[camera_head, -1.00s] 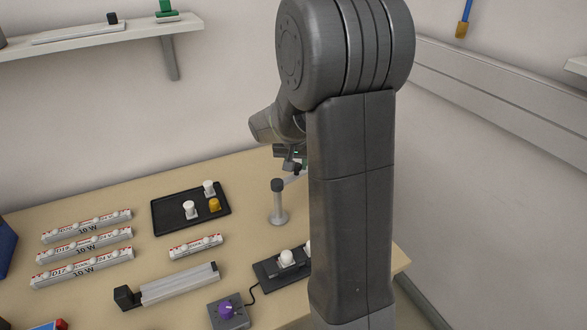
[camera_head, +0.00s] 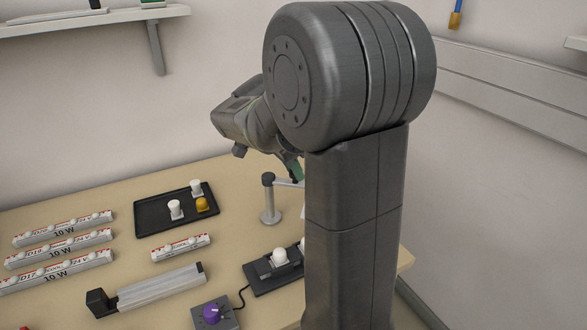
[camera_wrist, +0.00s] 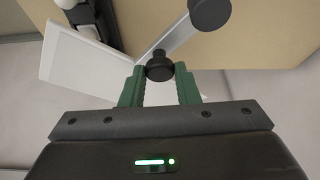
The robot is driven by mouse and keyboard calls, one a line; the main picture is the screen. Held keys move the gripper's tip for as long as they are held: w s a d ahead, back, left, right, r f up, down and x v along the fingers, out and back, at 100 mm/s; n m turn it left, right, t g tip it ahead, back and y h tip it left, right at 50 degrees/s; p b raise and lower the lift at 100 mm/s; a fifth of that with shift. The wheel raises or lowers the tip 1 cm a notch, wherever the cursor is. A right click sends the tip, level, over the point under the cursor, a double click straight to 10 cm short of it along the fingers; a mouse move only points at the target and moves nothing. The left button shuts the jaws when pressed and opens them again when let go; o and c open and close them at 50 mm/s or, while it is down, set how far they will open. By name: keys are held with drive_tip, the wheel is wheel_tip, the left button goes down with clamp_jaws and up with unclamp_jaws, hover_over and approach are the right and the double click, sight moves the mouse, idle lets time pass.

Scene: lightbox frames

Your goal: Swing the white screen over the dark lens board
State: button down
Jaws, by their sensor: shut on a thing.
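The white screen (camera_wrist: 85,62) is a flat pale panel at the left of the wrist view. A light swing bar (camera_wrist: 180,38) runs from the dark post cap (camera_wrist: 208,12) to a black knob (camera_wrist: 159,67) near the screen's edge. My gripper (camera_wrist: 160,78) has its green fingers shut on the knob. In the head view the post (camera_head: 269,200) stands upright on the bench, its bar pointing right behind my arm. The dark lens board (camera_head: 274,272) carries white domed parts, its right end hidden.
A black tray (camera_head: 150,219) with small white and yellow parts lies left of the post. A purple-knob box (camera_head: 226,317), a grey rail (camera_head: 160,288) and several labelled white bars (camera_head: 62,255) lie on the bench (camera_head: 120,196).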

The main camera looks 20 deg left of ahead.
drive_tip(key=shift+s+a+m+g+h+p, duration=0.3)
drive_tip(key=shift+s+m+g, duration=0.4)
drive_tip(key=shift+m, duration=0.95)
drive_tip(key=shift+s+a+m+g+h+p, duration=0.15)
drive_tip(key=shift+s+a+m+g+h, duration=0.25)
drive_tip(key=shift+s+m, duration=1)
drive_tip(key=shift+s+a+m+g+h+p, duration=0.25)
drive_tip(key=shift+s+m+g, duration=0.3)
drive_tip(key=shift+m, duration=1.4)
drive_tip(key=c, duration=1.1)
unclamp_jaws()
drive_tip(key=p+v, duration=0.1)
drive_tip(key=v, duration=1.2)
drive_tip(key=shift+w+a+r, duration=0.1)
drive_tip(key=shift+w+r, duration=0.05)
drive_tip(key=shift+r, duration=0.25)
